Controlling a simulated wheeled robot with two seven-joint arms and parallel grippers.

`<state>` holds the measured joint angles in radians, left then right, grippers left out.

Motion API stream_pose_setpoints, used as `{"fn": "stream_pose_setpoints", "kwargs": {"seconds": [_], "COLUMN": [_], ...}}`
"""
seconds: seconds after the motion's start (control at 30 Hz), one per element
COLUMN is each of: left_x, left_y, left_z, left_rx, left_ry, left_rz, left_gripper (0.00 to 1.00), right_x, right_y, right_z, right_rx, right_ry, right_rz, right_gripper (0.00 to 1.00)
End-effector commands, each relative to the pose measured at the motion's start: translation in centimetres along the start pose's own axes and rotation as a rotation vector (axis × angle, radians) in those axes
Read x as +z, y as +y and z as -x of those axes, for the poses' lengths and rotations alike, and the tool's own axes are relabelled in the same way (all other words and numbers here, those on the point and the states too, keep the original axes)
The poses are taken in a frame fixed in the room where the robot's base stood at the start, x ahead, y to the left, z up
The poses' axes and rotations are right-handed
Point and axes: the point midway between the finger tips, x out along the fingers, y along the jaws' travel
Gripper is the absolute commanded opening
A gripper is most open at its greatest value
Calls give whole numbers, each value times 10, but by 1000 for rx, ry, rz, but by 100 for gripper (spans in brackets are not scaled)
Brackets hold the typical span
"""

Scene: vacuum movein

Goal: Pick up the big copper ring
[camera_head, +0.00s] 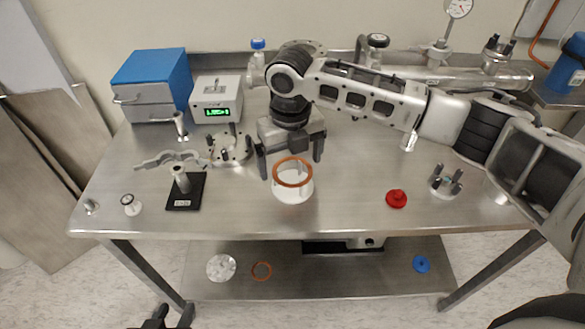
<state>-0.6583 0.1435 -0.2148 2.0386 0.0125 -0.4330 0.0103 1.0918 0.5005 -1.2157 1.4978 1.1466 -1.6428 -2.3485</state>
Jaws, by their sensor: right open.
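The big copper ring (293,161) lies on the rim of a short white cylinder (292,192) at the middle of the steel table. My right gripper (291,167) points down at the ring, its two fingers spread apart to either side of it in the picture. The jaws are open and empty; whether the fingertips are level with the ring or still above it cannot be told. A dark shape cut off at the bottom edge may be my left gripper (158,318); its jaws cannot be made out.
A black-based stand (185,192) is left of the cylinder, a red part (396,198) right. A blue-topped box (150,84) and metal tube (470,75) stand behind.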

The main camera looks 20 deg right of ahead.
Motion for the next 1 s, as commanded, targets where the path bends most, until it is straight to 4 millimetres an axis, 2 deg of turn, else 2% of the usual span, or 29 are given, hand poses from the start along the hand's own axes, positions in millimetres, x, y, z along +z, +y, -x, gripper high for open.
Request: {"fn": "stream_pose_setpoints", "kwargs": {"seconds": [0.37, 0.47, 0.5, 0.53, 1.0], "left_x": [4, 3, 3, 3, 6], "left_y": [0, 0, 0, 0, -1], "left_z": [3, 3, 3, 3, -4], "left_rx": [1, 1, 1, 1, 1], "left_ry": [-11, -10, -10, -10, -1], "left_rz": [-2, -2, -2, -2, -4], "left_gripper": [36, 36, 36, 36, 36], "right_x": [0, 0, 0, 0, 1], "right_y": [0, 0, 0, 0, 0], "right_z": [-2, -2, -2, -2, 1], "right_rx": [0, 0, 0, 0, 0], "right_ry": [-1, -1, -1, -1, -4], "right_rz": [0, 0, 0, 0, 0], "right_gripper": [95, 70, 59, 52, 52]}}
